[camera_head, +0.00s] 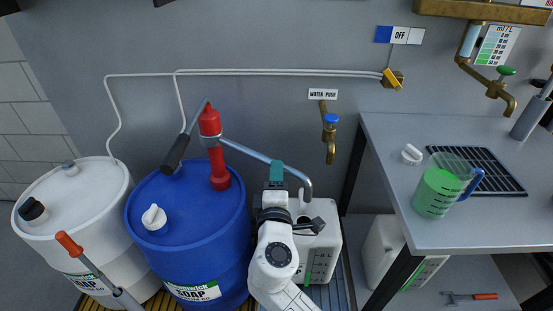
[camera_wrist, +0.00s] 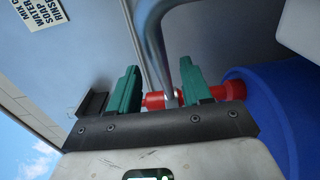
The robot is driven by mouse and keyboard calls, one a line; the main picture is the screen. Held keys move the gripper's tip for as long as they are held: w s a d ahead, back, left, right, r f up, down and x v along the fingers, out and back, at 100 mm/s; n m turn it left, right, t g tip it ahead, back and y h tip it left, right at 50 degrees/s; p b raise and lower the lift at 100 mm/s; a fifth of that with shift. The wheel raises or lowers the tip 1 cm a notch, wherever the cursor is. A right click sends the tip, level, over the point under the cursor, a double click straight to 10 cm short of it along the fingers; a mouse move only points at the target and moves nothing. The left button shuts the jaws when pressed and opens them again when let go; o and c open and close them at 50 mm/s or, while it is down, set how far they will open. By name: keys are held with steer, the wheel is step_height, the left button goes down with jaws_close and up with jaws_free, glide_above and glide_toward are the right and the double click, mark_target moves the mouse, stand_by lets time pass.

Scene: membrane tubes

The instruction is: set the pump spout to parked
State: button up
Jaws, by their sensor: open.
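The pump (camera_head: 211,147) has a red body and stands on the blue soap drum (camera_head: 188,215). Its grey-blue spout (camera_head: 245,151) runs out to the right and bends down over the white container behind my arm. My gripper (camera_head: 277,173) is at the outer part of the spout, just left of its downward bend. In the wrist view the green fingers of my gripper (camera_wrist: 160,88) are apart. The spout (camera_wrist: 152,45) shows in the gap between them, with the red pump parts (camera_wrist: 233,90) behind. I cannot tell whether a finger touches the spout.
A white drum (camera_head: 75,200) stands left of the blue one. The white container (camera_head: 326,240) stands low, right of my arm. A brass tap (camera_head: 330,140) is on the wall. A grey table (camera_head: 385,150) on the right holds a green-filled jug (camera_head: 437,192).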

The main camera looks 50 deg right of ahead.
steer(key=x, duration=0.6)
steer(key=shift+d, duration=0.25)
steer(key=shift+c, duration=0.5)
jaws_close()
